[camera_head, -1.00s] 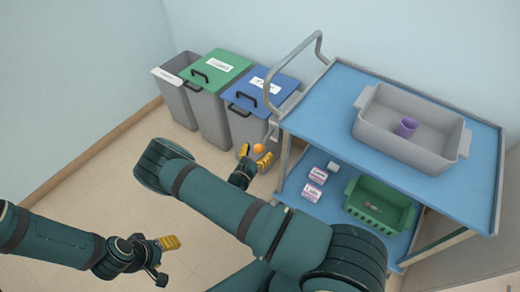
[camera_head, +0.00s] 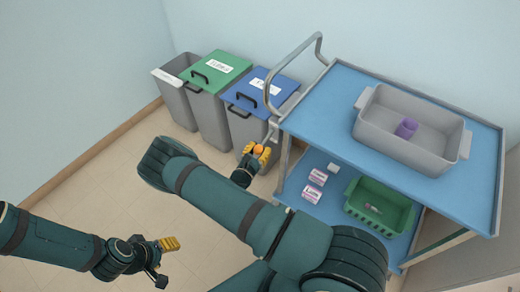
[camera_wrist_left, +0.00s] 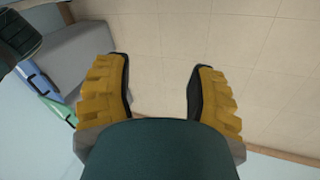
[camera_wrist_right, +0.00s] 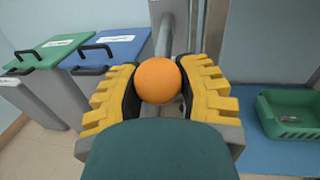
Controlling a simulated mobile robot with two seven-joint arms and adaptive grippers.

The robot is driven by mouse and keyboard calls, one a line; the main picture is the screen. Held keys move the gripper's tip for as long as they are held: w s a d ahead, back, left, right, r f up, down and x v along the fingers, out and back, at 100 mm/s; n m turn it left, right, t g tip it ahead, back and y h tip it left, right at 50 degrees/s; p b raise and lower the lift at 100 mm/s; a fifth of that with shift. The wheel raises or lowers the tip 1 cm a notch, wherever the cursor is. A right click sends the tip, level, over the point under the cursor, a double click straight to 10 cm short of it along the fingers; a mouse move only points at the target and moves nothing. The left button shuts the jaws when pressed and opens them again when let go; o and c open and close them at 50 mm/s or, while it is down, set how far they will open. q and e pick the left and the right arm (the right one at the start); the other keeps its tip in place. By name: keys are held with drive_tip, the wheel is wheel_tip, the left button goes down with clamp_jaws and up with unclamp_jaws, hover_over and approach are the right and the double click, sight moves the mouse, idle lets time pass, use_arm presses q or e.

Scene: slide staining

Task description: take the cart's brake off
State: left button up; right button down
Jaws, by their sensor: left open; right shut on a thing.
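The cart (camera_head: 335,100) has blue shelves and a grey frame. An orange ball-shaped knob (camera_wrist_right: 158,80), seemingly the brake's handle, is at the cart's left end, in front of a grey metal post. My right gripper (camera_head: 257,152) is shut on this knob, with one yellow finger on each side of it in the right wrist view. The lever below the knob is hidden by the gripper. My left gripper (camera_wrist_left: 157,72) is open and empty, above bare floor. In the head view it is low at the left, away from the cart.
Grey bins stand left of the cart, one with a green lid (camera_head: 216,70) and one with a blue lid (camera_head: 262,88). A grey tub (camera_head: 375,130) with a purple cup (camera_head: 406,128) is on the top shelf. A green basket (camera_head: 362,215) and small boxes (camera_head: 314,186) are below.

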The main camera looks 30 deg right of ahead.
sight(259, 147)
drive_tip(key=shift+a+r+p, duration=0.1)
drive_tip(key=shift+r+p, duration=0.15)
drive_tip(key=shift+p, duration=0.2)
wheel_tip(259, 147, up, 2)
drive_tip(key=g+y+p, duration=0.1)
drive_tip(key=y+p, duration=0.1)
drive_tip(key=p, duration=0.3)
drive_tip(key=shift+s+a, duration=0.15)
wheel_tip(259, 147, up, 2)
drive_tip(key=g+y+p, duration=0.1)
drive_tip(key=y+p, duration=0.1)
drive_tip(key=p, duration=0.3)
drive_tip(key=shift+r+m+g+y, duration=0.1)
drive_tip(key=shift+m+g+y, duration=0.2)
drive_tip(key=shift+m+y, duration=0.1)
drive_tip(key=shift+r+g+y+p, duration=0.3)
drive_tip(key=shift+r+y+p, duration=0.25)
drive_tip(key=shift+p, duration=0.25)
drive_tip(key=shift+w+d+r, duration=0.2)
drive_tip(key=shift+d+r, duration=0.05)
drive_tip(key=c, duration=0.5)
unclamp_jaws()
drive_tip(key=v, duration=1.2)
drive_tip(key=shift+s, duration=0.15)
